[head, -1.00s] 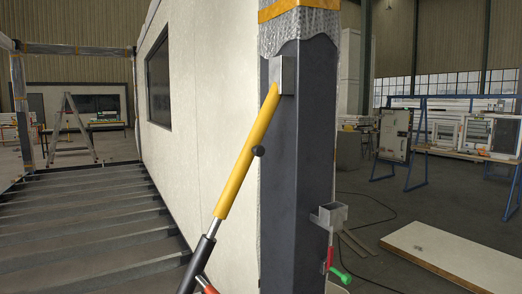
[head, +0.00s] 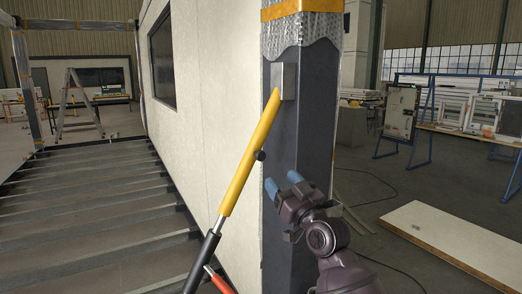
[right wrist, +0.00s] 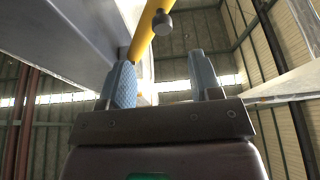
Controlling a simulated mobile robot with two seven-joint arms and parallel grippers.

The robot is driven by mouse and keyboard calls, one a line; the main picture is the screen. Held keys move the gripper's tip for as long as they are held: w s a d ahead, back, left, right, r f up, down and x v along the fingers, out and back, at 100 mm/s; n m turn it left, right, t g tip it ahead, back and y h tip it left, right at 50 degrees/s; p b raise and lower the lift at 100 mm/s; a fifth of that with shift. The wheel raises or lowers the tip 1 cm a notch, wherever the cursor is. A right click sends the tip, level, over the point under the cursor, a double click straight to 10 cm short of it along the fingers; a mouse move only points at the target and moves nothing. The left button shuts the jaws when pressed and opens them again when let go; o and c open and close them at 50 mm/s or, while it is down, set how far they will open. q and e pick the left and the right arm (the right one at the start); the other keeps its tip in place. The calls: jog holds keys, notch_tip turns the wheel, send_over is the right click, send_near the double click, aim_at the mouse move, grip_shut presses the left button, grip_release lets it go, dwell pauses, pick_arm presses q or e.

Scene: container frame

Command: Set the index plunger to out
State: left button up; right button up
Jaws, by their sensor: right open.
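The index plunger (head: 260,155) shows as a small dark round knob on the side of the slanted yellow tube (head: 245,165). In the right wrist view the knob (right wrist: 162,22) is at the top centre, beyond and between the fingertips, with the yellow tube (right wrist: 145,35) behind it. My right gripper (head: 283,181) is open and empty, its two blue fingers pointing up toward the knob from below right. A gap shows between fingers and knob. In the right wrist view my right gripper (right wrist: 162,78) frames empty space. My left gripper is not in view.
The tube's top meets a metal bracket (head: 289,80) on the dark post (head: 310,120), just behind my gripper. A pale wall (head: 215,110) stands left of the post. A red part (head: 221,283) shows low by the tube. A pale panel (head: 455,240) lies at right.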

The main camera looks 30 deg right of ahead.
aim_at(262, 157)
jog(key=shift+n+y, duration=0.4)
jog(key=shift+n, duration=0.5)
jog(key=p+x, duration=0.2)
jog(key=x, duration=0.8)
jog(key=shift+r, duration=0.25)
grip_shut()
